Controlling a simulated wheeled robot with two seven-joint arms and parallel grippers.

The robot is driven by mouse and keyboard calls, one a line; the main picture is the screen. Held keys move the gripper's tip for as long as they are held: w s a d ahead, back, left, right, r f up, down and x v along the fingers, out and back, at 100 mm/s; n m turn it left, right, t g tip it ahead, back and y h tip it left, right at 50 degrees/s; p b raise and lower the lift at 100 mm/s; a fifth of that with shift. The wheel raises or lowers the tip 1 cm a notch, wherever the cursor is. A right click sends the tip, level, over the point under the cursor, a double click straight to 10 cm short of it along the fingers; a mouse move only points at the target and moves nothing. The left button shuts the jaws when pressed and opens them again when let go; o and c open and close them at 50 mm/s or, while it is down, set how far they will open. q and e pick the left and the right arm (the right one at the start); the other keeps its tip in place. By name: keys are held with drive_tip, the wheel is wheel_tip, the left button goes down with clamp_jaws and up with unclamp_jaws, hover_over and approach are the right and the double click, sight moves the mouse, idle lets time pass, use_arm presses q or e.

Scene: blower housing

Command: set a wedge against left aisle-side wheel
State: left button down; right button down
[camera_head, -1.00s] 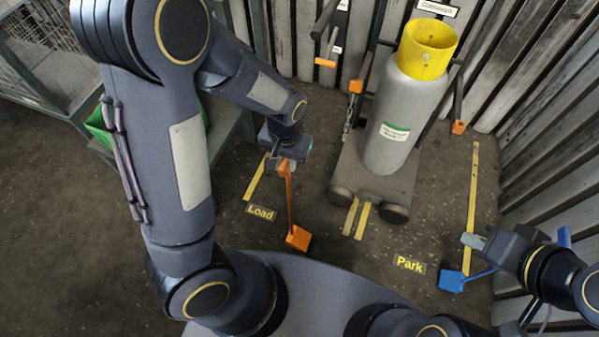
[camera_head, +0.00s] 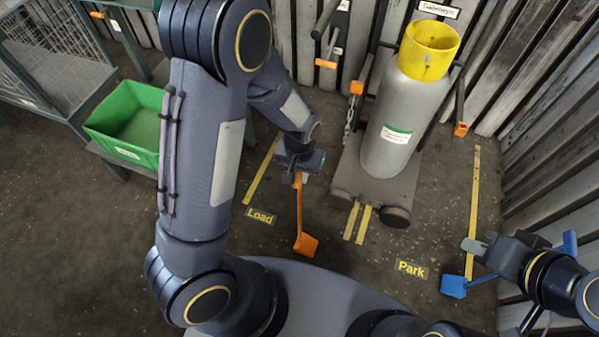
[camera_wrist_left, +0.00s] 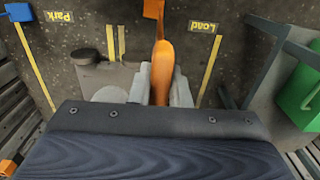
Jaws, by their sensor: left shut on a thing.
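My left gripper (camera_head: 298,177) is shut on the upper end of the long handle of an orange wedge (camera_head: 306,245). The wedge block hangs at the handle's lower end, below and left of the cart; I cannot tell if it touches the floor. In the left wrist view, the handle (camera_wrist_left: 162,70) stands between the fingers (camera_wrist_left: 160,90). The right aisle-side wheel (camera_head: 396,216) also shows. My right gripper (camera_head: 473,246) is near a blue wedge (camera_head: 454,286); its finger gap is unclear.
The cart (camera_head: 345,165) carries a grey cylinder (camera_head: 388,130) with a yellow collar (camera_head: 427,50). Yellow floor lines and "Load" (camera_head: 260,216) and "Park" (camera_head: 411,269) labels lie around it. A green bin (camera_head: 125,125) stands at left. A plank wall (camera_head: 555,150) closes the right.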

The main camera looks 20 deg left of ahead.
use_arm(q)
drive_tip(key=c, duration=1.4)
unclamp_jaws()
drive_tip(key=shift+f, duration=0.1)
drive_tip(key=shift+o, duration=0.2)
drive_tip(key=shift+r+p, duration=0.3)
wheel_tip(320, 180, up, 12)
drive_tip(key=p, duration=0.3)
drive_tip(key=s+a+r+n+t+h, duration=0.1)
drive_tip(key=s+a+r+t+h, duration=0.1)
drive_tip(key=s+r, duration=0.4)
drive_tip(key=s+a+r+n+t+h, duration=0.1)
drive_tip(key=s+a+r+t, duration=0.2)
drive_tip(key=s+r, duration=0.3)
drive_tip(key=s+a, duration=0.1)
drive_tip(key=s, duration=0.3)
drive_tip(key=shift+s+r+t+h+b, duration=0.15)
drive_tip(key=shift+r+t+h+b, duration=0.15)
drive_tip(key=shift+r+h, duration=0.1)
drive_tip(key=shift+a+r, duration=0.1)
